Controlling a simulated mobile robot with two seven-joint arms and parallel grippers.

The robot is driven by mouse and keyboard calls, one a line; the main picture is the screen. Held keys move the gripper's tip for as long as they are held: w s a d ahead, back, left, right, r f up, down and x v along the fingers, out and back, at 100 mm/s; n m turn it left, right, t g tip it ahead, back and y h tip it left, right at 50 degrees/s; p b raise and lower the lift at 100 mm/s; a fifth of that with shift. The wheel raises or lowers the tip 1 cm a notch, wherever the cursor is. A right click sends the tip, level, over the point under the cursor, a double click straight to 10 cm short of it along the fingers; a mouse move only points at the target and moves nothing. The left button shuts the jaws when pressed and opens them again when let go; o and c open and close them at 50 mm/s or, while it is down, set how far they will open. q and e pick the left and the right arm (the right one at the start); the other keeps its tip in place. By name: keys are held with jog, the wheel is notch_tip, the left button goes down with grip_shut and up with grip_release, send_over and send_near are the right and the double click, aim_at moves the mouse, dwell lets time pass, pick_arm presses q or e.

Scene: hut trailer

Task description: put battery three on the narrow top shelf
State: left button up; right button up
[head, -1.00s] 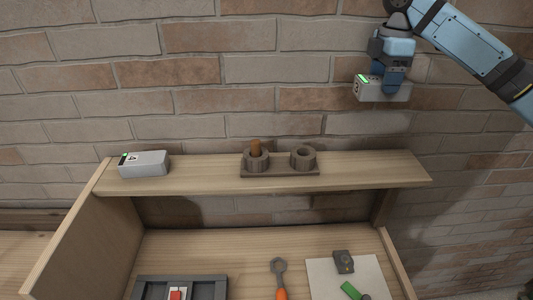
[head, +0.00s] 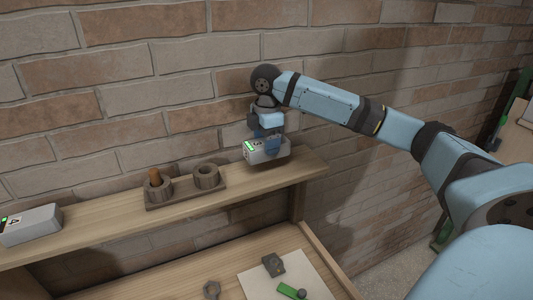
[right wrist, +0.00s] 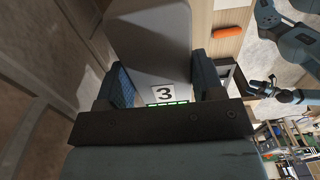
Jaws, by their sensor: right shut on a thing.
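Battery three (head: 266,152) is a grey box with a green-lit end label. The right wrist view shows the "3" on it (right wrist: 163,94). My right gripper (head: 272,140) is shut on it from above. The battery is level, at the right end of the narrow top shelf (head: 120,220); I cannot tell whether it touches the wood or is slightly above it. Another grey battery (head: 30,224) lies at the shelf's left; its number is unclear. My left gripper (right wrist: 264,88) seems to show small and dark in the right wrist view; its jaws are unclear.
A dark holder with two round cups (head: 185,188), one holding a brown peg, stands on the shelf left of battery three. The brick wall (head: 150,80) is close behind.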

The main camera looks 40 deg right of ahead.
notch_tip(320, 180, down, 4)
jog(key=shift+r+p, duration=0.15)
jog(key=shift+p, duration=0.2)
jog(key=shift+f, duration=0.35)
pick_arm(q)
jog(key=shift+s+f+n, duration=0.25)
jog(key=shift+f+n, duration=0.05)
pick_arm(e)
jog(key=shift+a+f, duration=0.1)
jog(key=shift+f, duration=0.05)
jog(key=o, duration=1.1)
pick_arm(q)
jog(key=shift+w+r, duration=0.1)
jog(key=shift+r, duration=0.15)
